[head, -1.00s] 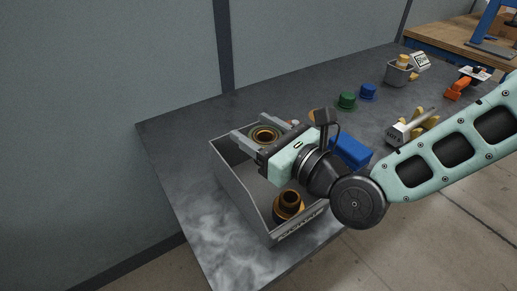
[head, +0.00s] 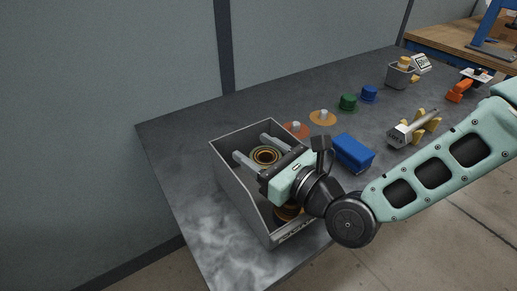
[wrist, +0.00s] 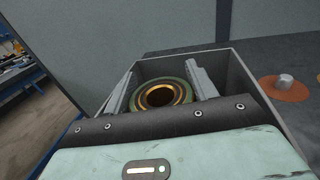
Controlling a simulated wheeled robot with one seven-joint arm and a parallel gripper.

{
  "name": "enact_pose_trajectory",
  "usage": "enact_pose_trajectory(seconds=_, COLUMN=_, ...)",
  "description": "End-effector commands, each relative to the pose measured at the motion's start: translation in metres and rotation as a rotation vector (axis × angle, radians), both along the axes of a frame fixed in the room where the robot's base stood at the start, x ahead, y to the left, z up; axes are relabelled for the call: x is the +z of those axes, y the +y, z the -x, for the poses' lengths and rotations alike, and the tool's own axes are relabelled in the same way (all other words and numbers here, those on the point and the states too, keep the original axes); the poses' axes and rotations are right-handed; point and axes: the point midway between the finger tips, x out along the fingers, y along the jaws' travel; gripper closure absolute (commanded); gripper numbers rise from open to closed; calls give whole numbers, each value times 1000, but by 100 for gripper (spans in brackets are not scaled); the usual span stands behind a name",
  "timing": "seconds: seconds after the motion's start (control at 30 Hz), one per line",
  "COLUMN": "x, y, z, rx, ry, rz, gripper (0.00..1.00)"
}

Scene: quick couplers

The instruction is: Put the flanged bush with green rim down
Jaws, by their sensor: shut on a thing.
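The flanged bush with green rim (head: 266,156) is between the fingers of my gripper (head: 258,150). In the wrist view the bush (wrist: 163,95) shows its brass bore and green rim, with a finger of my gripper (wrist: 162,90) on each side. My gripper is shut on it. Bush and fingers are inside the open grey bin (head: 232,180), below its rim. Whether the bush touches the bin floor is hidden. Another dark and brass part (head: 287,212) lies in the front of the bin, mostly hidden under my gripper.
Right of the bin are an orange disc (head: 296,129), a yellow-orange disc (head: 322,118) and a blue box (head: 353,153). Green (head: 348,102) and blue (head: 369,93) parts stand farther back, near a small grey container (head: 400,77). The table left of the bin is clear.

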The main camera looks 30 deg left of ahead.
Motion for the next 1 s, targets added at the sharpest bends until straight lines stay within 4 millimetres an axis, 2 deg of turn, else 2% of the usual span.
enact_pose_trajectory(seconds=0.07, x=1, y=0, z=0, rx=0, ry=-2, rz=-2, gripper=73)
enact_pose_trajectory(seconds=0.1, x=0, y=0, z=0, rx=0, ry=-1, rz=-1, gripper=38)
enact_pose_trajectory(seconds=0.17, x=0, y=0, z=0, rx=0, ry=-1, rz=-1, gripper=21)
enact_pose_trajectory(seconds=0.47, x=2, y=0, z=0, rx=1, ry=-1, rz=-1, gripper=21)
enact_pose_trajectory(seconds=0.63, x=18, y=0, z=1, rx=3, ry=-4, rz=0, gripper=21)
enact_pose_trajectory(seconds=0.7, x=11, y=-16, z=3, rx=-2, ry=2, rz=1, gripper=21)
enact_pose_trajectory(seconds=1.0, x=11, y=-79, z=22, rx=-2, ry=2, rz=0, gripper=21)
